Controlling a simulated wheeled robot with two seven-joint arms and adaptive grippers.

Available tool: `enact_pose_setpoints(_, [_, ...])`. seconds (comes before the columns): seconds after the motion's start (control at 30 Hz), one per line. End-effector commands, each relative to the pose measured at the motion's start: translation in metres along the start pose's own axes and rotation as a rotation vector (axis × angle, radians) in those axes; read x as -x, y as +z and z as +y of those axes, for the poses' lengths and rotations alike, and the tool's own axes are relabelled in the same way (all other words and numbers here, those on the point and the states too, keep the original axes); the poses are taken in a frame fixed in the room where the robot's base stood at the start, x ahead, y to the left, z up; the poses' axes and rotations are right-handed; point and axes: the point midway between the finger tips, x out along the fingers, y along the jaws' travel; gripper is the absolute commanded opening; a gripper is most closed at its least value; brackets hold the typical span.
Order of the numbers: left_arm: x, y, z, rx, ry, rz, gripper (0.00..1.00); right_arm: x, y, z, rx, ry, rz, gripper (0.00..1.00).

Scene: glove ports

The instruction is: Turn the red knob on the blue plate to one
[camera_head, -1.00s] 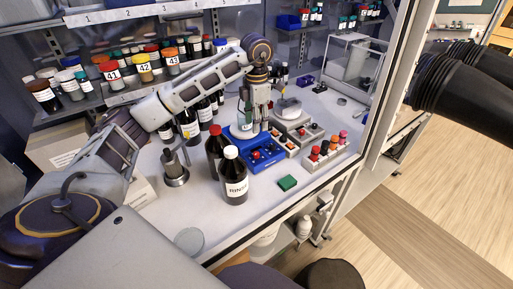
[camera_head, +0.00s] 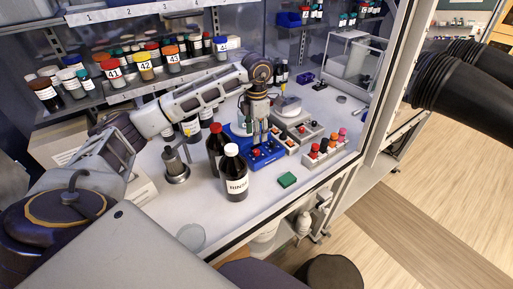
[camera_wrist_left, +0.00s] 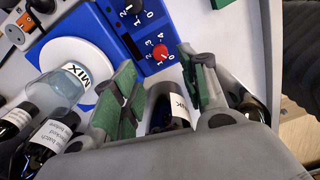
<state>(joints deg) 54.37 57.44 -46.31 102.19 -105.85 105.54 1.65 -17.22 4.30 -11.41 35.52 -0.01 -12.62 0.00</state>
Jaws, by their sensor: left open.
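The blue plate (camera_head: 268,158) stands on the bench in front of the grey ones, with a white round top and a bottle marked MIX (camera_wrist_left: 62,84) on it in the left wrist view. Its red knob (camera_wrist_left: 160,52) has printed numbers around it; I cannot tell where it points. A black knob (camera_wrist_left: 131,8) sits beside it on the same panel. My left gripper (camera_head: 259,140) is over the plate's front panel, pointing down. In the left wrist view its green-padded fingers (camera_wrist_left: 162,88) are apart with nothing gripped, and the red knob shows beyond the gap. My right gripper is out of view.
A dark bottle marked RINSE (camera_head: 236,184) and another dark bottle (camera_head: 215,145) stand close left of the plate. A green block (camera_head: 287,180) lies in front. Shelves with bottles line the back.

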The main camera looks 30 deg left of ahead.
Motion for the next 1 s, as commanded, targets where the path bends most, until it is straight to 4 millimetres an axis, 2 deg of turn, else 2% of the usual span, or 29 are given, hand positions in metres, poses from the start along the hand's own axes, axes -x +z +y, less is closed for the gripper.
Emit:
enact_pose_setpoints(0.4, [-0.053,-0.001,0.000,0.001,-0.002,0.003,0.43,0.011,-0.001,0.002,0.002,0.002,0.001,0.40])
enact_pose_setpoints(0.6, [-0.073,0.000,-0.001,0.001,-0.002,0.000,0.43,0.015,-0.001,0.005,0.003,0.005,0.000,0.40])
enact_pose_setpoints(0.8, [-0.082,0.000,0.000,0.000,0.000,0.000,0.43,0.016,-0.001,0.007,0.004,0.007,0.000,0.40])
enact_pose_setpoints(1.0, [-0.083,0.000,0.000,0.000,0.000,0.000,0.43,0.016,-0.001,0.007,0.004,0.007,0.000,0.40])
